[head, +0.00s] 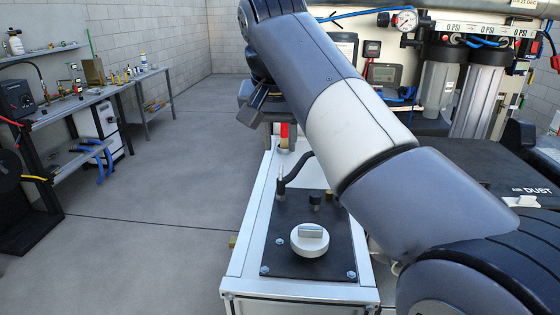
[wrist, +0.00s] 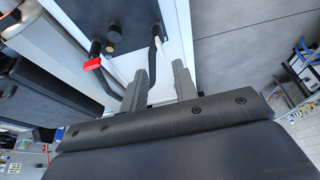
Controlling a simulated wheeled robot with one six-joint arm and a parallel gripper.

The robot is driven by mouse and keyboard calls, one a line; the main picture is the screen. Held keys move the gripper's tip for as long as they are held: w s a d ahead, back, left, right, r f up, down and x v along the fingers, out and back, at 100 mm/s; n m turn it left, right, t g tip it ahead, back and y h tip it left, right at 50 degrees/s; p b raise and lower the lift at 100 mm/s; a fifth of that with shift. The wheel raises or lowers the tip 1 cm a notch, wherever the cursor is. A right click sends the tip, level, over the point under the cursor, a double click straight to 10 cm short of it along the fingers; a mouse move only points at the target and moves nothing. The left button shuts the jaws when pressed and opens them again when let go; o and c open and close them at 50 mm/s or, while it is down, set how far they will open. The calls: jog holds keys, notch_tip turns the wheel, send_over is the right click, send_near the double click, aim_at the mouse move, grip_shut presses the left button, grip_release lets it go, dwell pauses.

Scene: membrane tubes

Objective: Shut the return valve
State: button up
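A small red lever (wrist: 93,63) sits on a black pipe in the wrist view, left of my fingers. A red piece (head: 284,130) also shows just under my gripper in the head view. No label tells whether this is the return valve. A round white knob with a grey bar (head: 310,240) stands on the black plate nearer me. My gripper (wrist: 160,82) has its two fingers apart, with nothing seen between them in the wrist view. In the head view my gripper (head: 279,132) is over the far end of the white-framed bench, partly hidden by my arm.
The black plate (head: 280,262) bears black fittings (head: 314,199) and a bent black hose (head: 297,172). Filter housings (head: 436,85) and a gauge (head: 404,20) stand at the back right. A workbench (head: 90,103) is at the left. The grey floor between is clear.

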aim_at(281, 168)
jog(key=x, duration=0.7)
jog(key=shift+f, duration=0.15)
jog(key=shift+c, duration=0.5)
grip_shut()
